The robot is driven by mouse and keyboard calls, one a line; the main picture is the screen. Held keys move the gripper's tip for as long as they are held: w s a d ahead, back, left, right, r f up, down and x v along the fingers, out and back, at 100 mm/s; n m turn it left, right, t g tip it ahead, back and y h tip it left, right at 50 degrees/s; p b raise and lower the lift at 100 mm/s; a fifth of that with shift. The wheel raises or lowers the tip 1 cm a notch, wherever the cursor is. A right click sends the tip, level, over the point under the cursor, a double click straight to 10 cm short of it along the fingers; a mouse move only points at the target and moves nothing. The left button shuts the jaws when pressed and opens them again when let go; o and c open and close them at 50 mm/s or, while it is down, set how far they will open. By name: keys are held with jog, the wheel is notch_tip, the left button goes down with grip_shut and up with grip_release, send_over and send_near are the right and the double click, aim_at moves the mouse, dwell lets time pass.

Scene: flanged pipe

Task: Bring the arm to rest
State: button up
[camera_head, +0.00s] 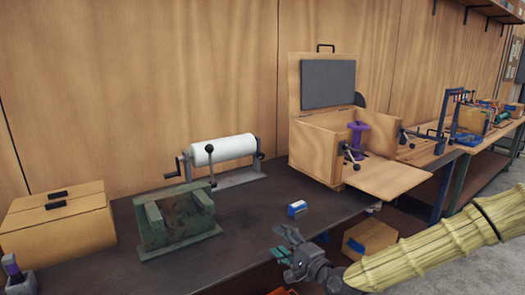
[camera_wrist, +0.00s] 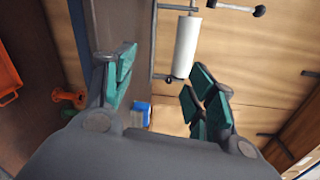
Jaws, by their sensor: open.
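My gripper (camera_head: 283,243) is at the lower middle of the head view, in front of the dark bench's front edge. Its green-padded fingers are spread, and in the wrist view (camera_wrist: 162,72) nothing is between them. My arm, in a tan ribbed sleeve, reaches in from the lower right. A purple flanged pipe (camera_head: 358,134) stands upright inside the open wooden box (camera_head: 315,152), well away from my gripper. Its lower end is partly hidden by a clamp handle.
The dark bench (camera_head: 245,225) holds a green vise-like block (camera_head: 170,226), a paper roll (camera_head: 223,149) and a small blue-and-white block (camera_head: 297,209). A wooden case (camera_head: 60,225) stands at left. A carton (camera_head: 368,238) sits below the bench, near my arm.

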jog(key=s+d+f+n+g+h, duration=0.1)
jog(key=s+f+n+g+h, duration=0.2)
jog(key=s+f, duration=0.9)
jog(key=s+f+n+g+h, duration=0.1)
jog(key=s+f+n+g, duration=0.3)
jog(key=s+f, duration=0.85)
jog(key=s+d+f+n+g+h, duration=0.3)
jog(key=s+d+f, duration=0.3)
jog(key=s+d, duration=0.2)
jog(key=s+d+f+n+g+h+p, duration=0.1)
jog(key=s+d+f+n+g+h, duration=0.1)
jog(key=s+d+f, duration=0.4)
jog(key=s+d+n+g, duration=0.1)
jog(key=s+g, duration=0.1)
jog(key=s, duration=0.3)
jog(key=shift+s+d+f+h, duration=0.25)
jog(key=shift+d+h, duration=0.15)
